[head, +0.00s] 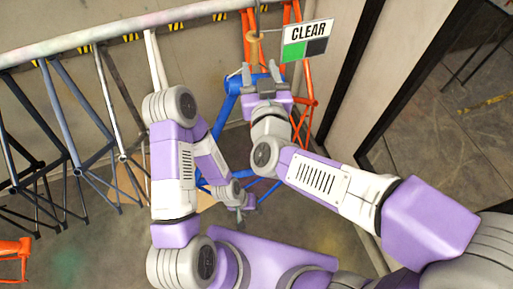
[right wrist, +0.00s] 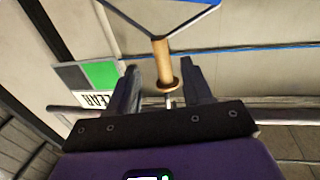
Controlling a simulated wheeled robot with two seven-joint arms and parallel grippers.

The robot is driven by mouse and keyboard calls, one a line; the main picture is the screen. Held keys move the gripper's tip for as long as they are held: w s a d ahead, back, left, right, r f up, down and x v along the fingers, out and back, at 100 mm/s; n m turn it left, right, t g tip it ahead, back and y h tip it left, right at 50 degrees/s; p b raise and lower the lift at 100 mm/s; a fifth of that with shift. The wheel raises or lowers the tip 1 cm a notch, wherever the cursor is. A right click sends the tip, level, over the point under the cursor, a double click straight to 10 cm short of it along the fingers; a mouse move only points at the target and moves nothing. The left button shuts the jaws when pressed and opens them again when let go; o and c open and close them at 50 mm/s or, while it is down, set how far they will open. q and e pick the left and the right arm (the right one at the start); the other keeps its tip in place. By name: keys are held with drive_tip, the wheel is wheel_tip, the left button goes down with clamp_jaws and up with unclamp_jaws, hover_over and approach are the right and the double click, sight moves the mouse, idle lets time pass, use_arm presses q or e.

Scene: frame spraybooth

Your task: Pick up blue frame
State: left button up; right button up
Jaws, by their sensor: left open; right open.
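The blue frame (head: 231,97) hangs upright behind my arms in the head view, its middle partly hidden by my right gripper and wrist. My right gripper (head: 260,72) is open near the top of the blue frame, just below a wooden handle (head: 253,46). In the right wrist view the wooden handle (right wrist: 162,66) appears between the two open fingers (right wrist: 162,88), with visible gaps on both sides. My left gripper (head: 243,205) is open, low in front of the blue frame's lower part. Whether it touches the frame is unclear.
A pale overhead rail (head: 110,30) crosses the upper left. Grey and black frames (head: 72,130) hang along the left. Orange frames (head: 308,102) stand close behind and right of the blue frame. A CLEAR sign (head: 307,40) hangs beside the handle. A dark-edged wall opening is at right.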

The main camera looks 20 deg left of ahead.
sight(255, 55)
drive_tip(key=p+x, duration=0.1)
drive_tip(key=x, duration=0.5)
drive_tip(key=shift+w+a, duration=0.15)
drive_tip(key=shift+a, duration=0.05)
clamp_jaws()
idle(1.1)
drive_tip(key=shift+r, duration=0.3)
